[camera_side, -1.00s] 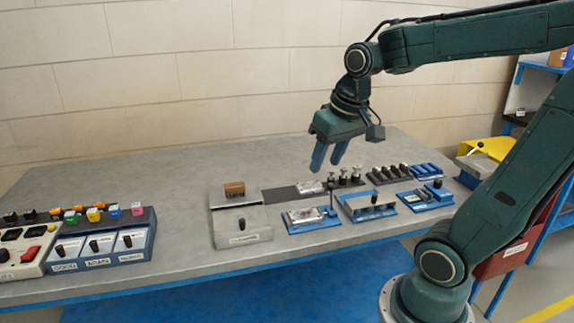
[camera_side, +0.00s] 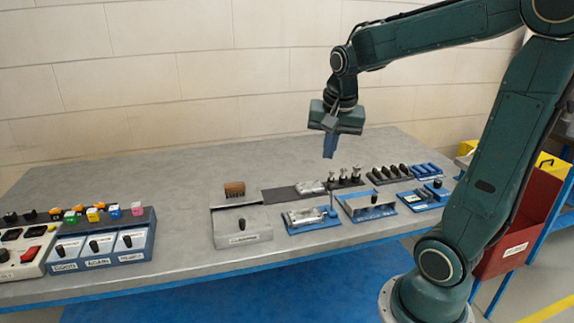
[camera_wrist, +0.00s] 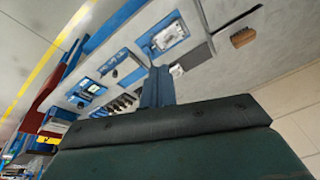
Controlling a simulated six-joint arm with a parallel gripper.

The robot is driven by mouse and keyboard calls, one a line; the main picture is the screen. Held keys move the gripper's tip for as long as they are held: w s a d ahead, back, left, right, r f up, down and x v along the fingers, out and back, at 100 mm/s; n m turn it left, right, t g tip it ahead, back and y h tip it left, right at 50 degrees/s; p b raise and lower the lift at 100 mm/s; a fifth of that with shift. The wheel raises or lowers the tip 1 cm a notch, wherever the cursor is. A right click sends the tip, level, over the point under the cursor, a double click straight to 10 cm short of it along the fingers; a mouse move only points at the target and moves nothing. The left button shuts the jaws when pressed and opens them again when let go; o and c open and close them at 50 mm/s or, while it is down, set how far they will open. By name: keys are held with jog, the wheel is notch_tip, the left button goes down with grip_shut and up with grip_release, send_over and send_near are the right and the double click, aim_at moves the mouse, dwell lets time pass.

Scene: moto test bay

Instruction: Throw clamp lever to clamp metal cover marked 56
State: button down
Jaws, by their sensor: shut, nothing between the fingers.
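My gripper (camera_side: 330,147) hangs in the air above the back of the bench, fingers pointing down, shut and empty. It is apart from every fixture. In the wrist view its blue fingers (camera_wrist: 155,88) are together. A blue clamp fixture (camera_side: 313,227) sits near the bench's front edge, below my gripper in the picture. It carries a silver metal cover (camera_side: 302,215) and a dark clamp lever (camera_side: 332,205) at its right end, which looks upright. The fixture also shows in the wrist view (camera_wrist: 143,41), with the metal cover (camera_wrist: 166,37) on it. The marking 56 is too small to read.
A grey box with a black knob (camera_side: 241,232) stands left of the clamp fixture, a brown brush (camera_side: 234,189) behind it. A blue frame fixture (camera_side: 371,207) is to the right. Knobbed posts stand behind. Button boxes (camera_side: 97,242) fill the far left. The bench's back left is clear.

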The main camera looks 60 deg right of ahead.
jog(key=d+f+m+g+h, duration=0.1)
jog(key=d+f+m+g, duration=0.1)
jog(key=d+m, duration=0.7)
jog(key=shift+w+d+f+m+h, duration=0.25)
jog(key=shift+w+m, duration=0.2)
jog(key=shift+m, duration=1.15)
jog(key=shift+f, duration=0.15)
send_over(334, 186)
jog(key=s+a, duration=0.1)
jog(key=a, duration=0.1)
notch_tip(334, 186, down, 11)
jog(key=shift+w+d+f, duration=0.25)
jog(key=shift+f, duration=0.15)
jog(key=shift+w+d+f, duration=0.2)
jog(key=shift+f, duration=0.2)
jog(key=shift+w+d, duration=0.1)
jog(key=shift+w, duration=0.05)
